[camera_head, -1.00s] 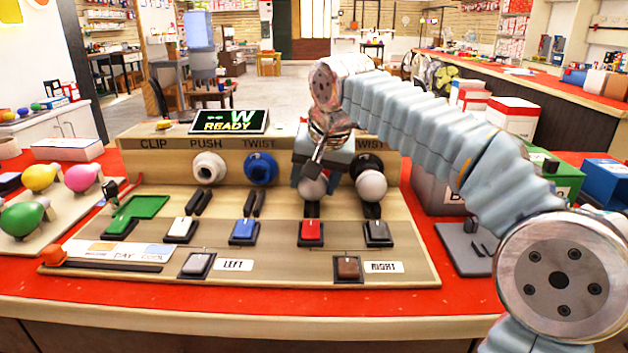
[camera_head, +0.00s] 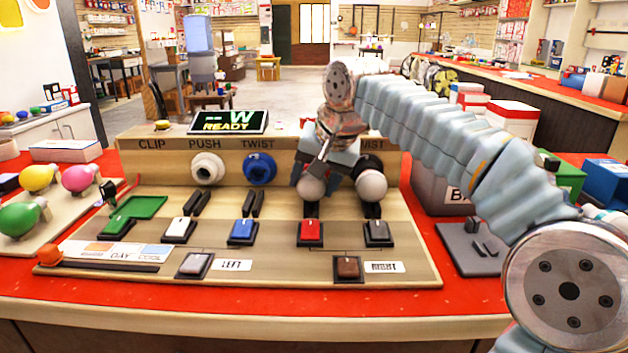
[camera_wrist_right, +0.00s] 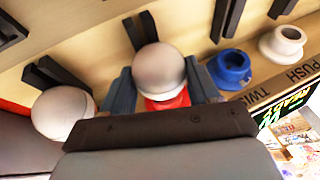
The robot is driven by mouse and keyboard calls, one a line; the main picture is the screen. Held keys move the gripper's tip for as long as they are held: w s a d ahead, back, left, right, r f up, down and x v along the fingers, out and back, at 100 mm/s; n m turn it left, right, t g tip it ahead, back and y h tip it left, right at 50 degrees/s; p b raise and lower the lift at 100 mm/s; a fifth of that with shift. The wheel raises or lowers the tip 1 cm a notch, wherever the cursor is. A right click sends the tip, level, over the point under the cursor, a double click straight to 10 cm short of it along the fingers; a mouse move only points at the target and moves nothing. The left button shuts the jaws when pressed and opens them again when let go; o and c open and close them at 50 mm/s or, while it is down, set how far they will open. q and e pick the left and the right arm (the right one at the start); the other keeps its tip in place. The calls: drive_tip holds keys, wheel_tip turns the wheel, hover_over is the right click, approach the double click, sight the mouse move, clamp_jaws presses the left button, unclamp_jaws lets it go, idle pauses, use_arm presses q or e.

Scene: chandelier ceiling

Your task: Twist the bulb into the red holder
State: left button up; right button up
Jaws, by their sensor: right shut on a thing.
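A white round bulb (camera_head: 311,185) faces out from the back panel, in line with the red switch. In the right wrist view this bulb (camera_wrist_right: 159,70) sits between the two fingers, in front of the red holder (camera_wrist_right: 166,102), of which only a part shows. My right gripper (camera_wrist_right: 164,84) is shut on the bulb, one finger on each side. In the head view my right gripper (camera_head: 325,170) reaches down to it from above and hides the holder. My left gripper is in neither view.
Another white bulb (camera_head: 371,185) is close on the right in the black holder (camera_head: 370,163). The blue holder (camera_head: 260,169) and white holder (camera_head: 208,168) are empty to the left. A display (camera_head: 229,121) reads READY. Switches, including a red one (camera_head: 310,232), line the board. Colored bulbs (camera_head: 82,178) lie far left.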

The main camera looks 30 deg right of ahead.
drive_tip(key=shift+d+f+t+y+b, duration=0.1)
drive_tip(key=shift+t+y+b, duration=0.2)
drive_tip(key=shift+y+b, duration=0.35)
idle(1.0)
drive_tip(key=o, duration=1.1)
drive_tip(key=p+v, duration=0.3)
drive_tip(key=v, duration=1.1)
